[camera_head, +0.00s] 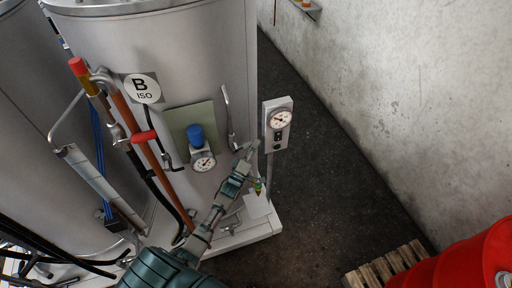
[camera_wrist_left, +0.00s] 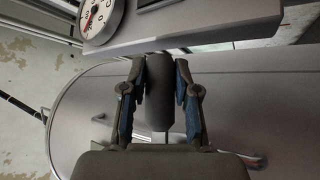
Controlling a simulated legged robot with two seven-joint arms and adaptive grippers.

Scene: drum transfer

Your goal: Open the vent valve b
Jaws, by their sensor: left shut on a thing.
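Tank B (camera_head: 190,60) is a large grey cylinder marked with a round "B ISO" label (camera_head: 143,88). My left gripper (camera_head: 249,152) is at the tank's right side, just left of and below a grey gauge box (camera_head: 278,130). In the left wrist view my left gripper (camera_wrist_left: 160,100) is shut on a dark rounded handle (camera_wrist_left: 158,65), with one blue-padded finger on each side. I take this handle for vent valve b; no marking on it is readable. The gauge box also shows in that view (camera_wrist_left: 200,32). My right gripper is not in view.
A blue-topped gauge (camera_head: 203,162), a bent metal pipe (camera_head: 229,118) and a red-handled valve (camera_head: 143,137) are on the tank's front. A red drum (camera_head: 465,262) and wooden pallet (camera_head: 385,268) stand at lower right. Dark floor (camera_head: 335,185) is clear beside the wall.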

